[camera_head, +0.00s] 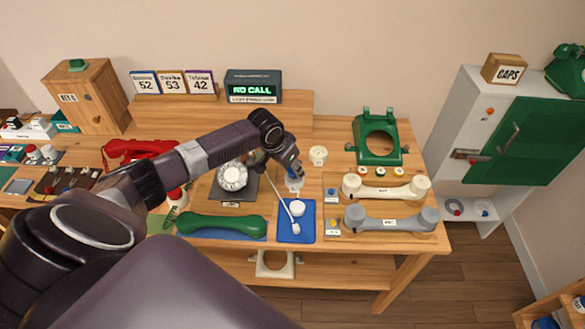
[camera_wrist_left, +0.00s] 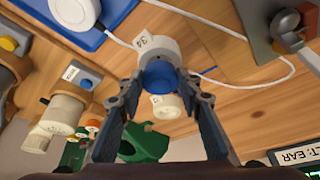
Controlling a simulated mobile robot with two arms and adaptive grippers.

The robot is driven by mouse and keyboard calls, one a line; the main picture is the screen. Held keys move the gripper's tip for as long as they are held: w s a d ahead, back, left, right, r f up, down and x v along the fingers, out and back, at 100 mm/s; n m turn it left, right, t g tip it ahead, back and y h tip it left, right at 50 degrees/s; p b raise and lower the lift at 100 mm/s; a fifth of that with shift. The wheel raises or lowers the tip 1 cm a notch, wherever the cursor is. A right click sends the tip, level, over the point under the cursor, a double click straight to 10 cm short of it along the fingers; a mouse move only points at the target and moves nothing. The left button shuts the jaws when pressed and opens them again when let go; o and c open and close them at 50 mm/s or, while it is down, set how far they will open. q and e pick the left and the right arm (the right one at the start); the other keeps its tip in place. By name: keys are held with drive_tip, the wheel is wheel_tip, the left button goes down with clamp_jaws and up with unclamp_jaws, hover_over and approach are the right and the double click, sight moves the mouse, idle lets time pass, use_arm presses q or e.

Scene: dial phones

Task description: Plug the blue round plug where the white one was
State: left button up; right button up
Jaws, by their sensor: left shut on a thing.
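My left gripper (camera_head: 292,176) is at the middle of the table, just behind the blue mat. In the left wrist view its two fingers (camera_wrist_left: 160,85) close on the sides of a blue round plug (camera_wrist_left: 158,76). The plug lines up with a white round socket (camera_wrist_left: 150,48) tagged "34"; they look touching or nearly so, and I cannot tell how deep it sits. A white round plug (camera_head: 318,154) stands loose on the table to the right and behind; it also shows in the left wrist view (camera_wrist_left: 167,106). My right gripper is not in view.
A green phone (camera_head: 376,150), cream handset (camera_head: 386,188) and grey handset (camera_head: 391,219) stand to the right. A dial phone (camera_head: 232,177) is close on the left.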

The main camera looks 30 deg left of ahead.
use_arm(q)
drive_tip(key=shift+p, duration=0.35)
drive_tip(key=shift+f, duration=0.65)
idle(0.5)
drive_tip(key=o, duration=1.1)
drive_tip(key=v, duration=1.2)
drive_tip(key=shift+a, duration=0.1)
